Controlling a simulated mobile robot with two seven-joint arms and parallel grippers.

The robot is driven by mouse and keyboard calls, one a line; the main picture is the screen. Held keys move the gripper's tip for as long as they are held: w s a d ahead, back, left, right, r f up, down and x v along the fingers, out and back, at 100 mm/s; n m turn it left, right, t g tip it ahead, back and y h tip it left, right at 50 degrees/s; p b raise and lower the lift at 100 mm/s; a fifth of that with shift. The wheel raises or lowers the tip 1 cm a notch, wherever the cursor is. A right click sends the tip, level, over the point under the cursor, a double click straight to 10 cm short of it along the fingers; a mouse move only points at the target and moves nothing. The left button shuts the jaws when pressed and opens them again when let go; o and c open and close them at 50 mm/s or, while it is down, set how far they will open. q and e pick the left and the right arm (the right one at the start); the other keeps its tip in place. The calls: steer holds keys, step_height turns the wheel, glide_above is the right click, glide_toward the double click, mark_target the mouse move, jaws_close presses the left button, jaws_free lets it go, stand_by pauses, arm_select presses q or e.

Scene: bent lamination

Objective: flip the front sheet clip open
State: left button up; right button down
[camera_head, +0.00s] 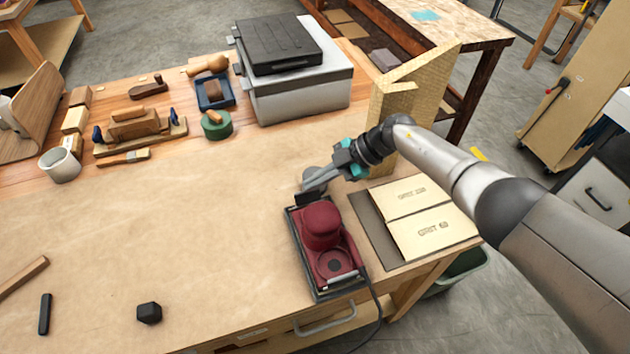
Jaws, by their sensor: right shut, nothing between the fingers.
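A dark red sander (326,240) lies on a black base near the front right of the workbench, with its cable running off the front edge. A black clip-like piece (309,198) stands at the sander's far end; I cannot tell for sure whether it is up or down. My right gripper (308,186) is shut and empty, its fingertips right at this black piece. Whether they touch it is too small to tell. The gripper partly hides a grey round part behind it. My left gripper is not in view.
Two grit paper packs (420,213) lie on a dark mat right of the sander. A tan upright holder (399,110) stands behind the arm. A grey case (297,85) and several tools sit at the back. The brown covering (190,230) left of the sander is largely clear.

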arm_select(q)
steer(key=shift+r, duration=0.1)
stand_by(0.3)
arm_select(e)
steer(key=shift+s+d+f+p, duration=0.25)
steer(key=shift+s+f+p, duration=0.15)
steer(key=shift+s+p, duration=0.3)
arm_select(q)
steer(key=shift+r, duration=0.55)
